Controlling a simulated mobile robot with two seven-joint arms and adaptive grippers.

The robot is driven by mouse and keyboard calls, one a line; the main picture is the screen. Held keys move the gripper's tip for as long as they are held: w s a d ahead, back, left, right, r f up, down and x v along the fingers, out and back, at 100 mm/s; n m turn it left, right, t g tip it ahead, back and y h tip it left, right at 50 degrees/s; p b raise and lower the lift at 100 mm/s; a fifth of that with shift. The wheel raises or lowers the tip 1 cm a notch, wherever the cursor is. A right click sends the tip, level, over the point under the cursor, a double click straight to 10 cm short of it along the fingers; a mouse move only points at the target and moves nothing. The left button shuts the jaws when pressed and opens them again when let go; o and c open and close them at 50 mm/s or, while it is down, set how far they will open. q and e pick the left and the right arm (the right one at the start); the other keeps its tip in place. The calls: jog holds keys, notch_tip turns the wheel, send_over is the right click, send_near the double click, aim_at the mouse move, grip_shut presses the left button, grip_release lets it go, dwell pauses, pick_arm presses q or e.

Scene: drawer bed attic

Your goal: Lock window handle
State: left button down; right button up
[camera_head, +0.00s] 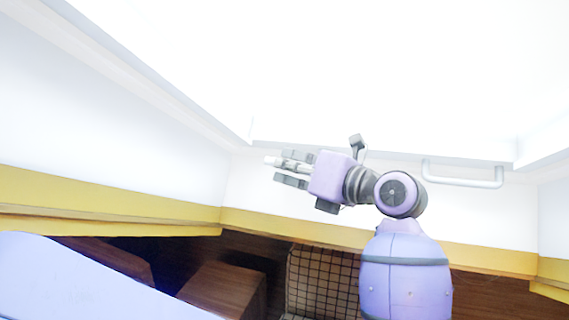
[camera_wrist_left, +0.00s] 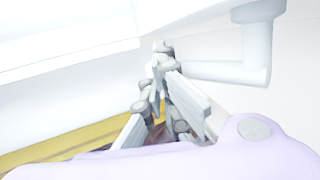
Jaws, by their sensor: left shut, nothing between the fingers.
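My left gripper (camera_head: 279,168) is near the middle of the head view, pointing left in front of the white wall below the bright opening. Its fingers are shut with nothing held between them. A slim pale bar shows among the fingers; I cannot tell there whether it is the handle. In the left wrist view, a white L-shaped handle (camera_wrist_left: 228,72) stands just right of the shut fingers (camera_wrist_left: 158,75). Its round mount is at the top right, and its bar runs left behind the fingers. I cannot tell whether they touch. My right gripper is not in view.
A white U-shaped bar (camera_head: 463,180) is fixed below the opening, right of my arm. A yellow band (camera_head: 110,205) runs along the walls. Brown boxy furniture (camera_head: 222,285) and a gridded panel (camera_head: 322,280) lie below. The bright area above looks clear.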

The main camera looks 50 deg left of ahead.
pick_arm(q)
jog(key=shift+w+a+f, duration=0.15)
jog(key=shift+a, duration=0.2)
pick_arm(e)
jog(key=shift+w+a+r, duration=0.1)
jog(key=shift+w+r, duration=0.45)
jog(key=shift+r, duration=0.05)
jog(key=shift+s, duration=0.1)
pick_arm(q)
jog(key=shift+a, duration=0.1)
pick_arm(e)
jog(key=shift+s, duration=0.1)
pick_arm(q)
jog(key=shift+f, duration=0.1)
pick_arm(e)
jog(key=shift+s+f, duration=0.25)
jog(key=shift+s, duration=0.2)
pick_arm(q)
jog(key=shift+a, duration=0.1)
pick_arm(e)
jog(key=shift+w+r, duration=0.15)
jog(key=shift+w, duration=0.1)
pick_arm(q)
jog(key=shift+p, duration=0.3)
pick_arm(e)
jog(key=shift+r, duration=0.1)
